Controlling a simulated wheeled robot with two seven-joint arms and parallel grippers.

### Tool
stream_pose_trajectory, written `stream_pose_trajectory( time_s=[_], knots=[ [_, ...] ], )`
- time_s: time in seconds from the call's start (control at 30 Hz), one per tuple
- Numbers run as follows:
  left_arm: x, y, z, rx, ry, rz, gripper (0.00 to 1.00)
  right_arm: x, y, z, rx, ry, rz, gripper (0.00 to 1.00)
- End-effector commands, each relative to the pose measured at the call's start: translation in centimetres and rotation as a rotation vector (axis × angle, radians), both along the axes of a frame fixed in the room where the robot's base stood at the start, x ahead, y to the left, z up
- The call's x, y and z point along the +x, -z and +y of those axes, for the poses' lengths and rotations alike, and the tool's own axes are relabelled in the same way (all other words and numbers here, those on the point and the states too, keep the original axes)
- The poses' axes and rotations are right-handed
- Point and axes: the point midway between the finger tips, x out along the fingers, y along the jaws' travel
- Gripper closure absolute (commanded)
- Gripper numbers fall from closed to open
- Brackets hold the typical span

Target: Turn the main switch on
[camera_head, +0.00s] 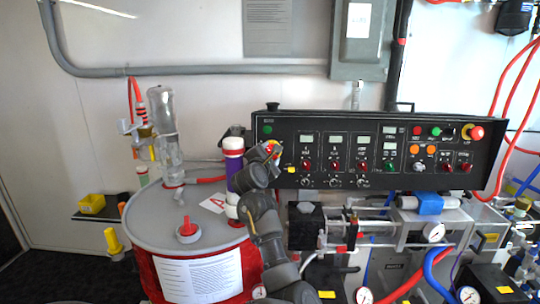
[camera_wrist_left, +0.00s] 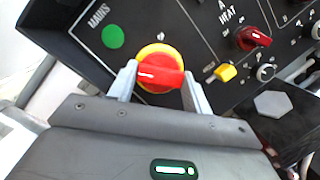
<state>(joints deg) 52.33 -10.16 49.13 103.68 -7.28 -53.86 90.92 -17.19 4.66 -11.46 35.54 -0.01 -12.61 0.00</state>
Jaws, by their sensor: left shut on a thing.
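The main switch is a red rotary knob on a yellow disc (camera_wrist_left: 160,70), under the "MAINS" label and a green round light (camera_wrist_left: 113,37) on the black control panel. My left gripper (camera_wrist_left: 159,82) is shut on the red knob, with one finger at each end of its bar. The bar lies roughly across the wrist picture. In the head view my left gripper (camera_head: 266,155) is at the panel's left end and hides most of the switch; a bit of its yellow and red shows beside it. My right gripper is not in view.
The panel (camera_head: 440,153) carries several red knobs, small displays and a red emergency button (camera_head: 477,132) on the right. Left of my arm stands a grey-topped red drum (camera_head: 150,222) with a clear cylinder. Pipes, gauges and hoses crowd the space below the panel.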

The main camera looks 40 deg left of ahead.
Motion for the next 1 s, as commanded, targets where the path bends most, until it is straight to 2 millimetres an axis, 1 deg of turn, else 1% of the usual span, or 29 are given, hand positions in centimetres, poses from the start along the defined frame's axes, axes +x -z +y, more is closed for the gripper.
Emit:
stream_pose_trajectory(
  time_s=[0.27, 0.47, 0.77, 1.0],
  knots=[
    [0.0, -0.2, 0.1, 0.128, 0.028, 0.097, 0.74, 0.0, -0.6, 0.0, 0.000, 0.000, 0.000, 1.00],
    [0.0, -0.4, 0.1, 0.273, 0.063, 0.209, 0.74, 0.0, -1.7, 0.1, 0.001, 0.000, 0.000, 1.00],
    [0.0, -0.7, 0.2, 0.495, 0.116, 0.380, 0.74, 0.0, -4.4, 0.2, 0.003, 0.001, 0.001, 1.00],
    [0.0, -1.0, 0.1, 0.674, 0.157, 0.516, 0.74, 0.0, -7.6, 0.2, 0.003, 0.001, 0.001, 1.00]
  ],
)
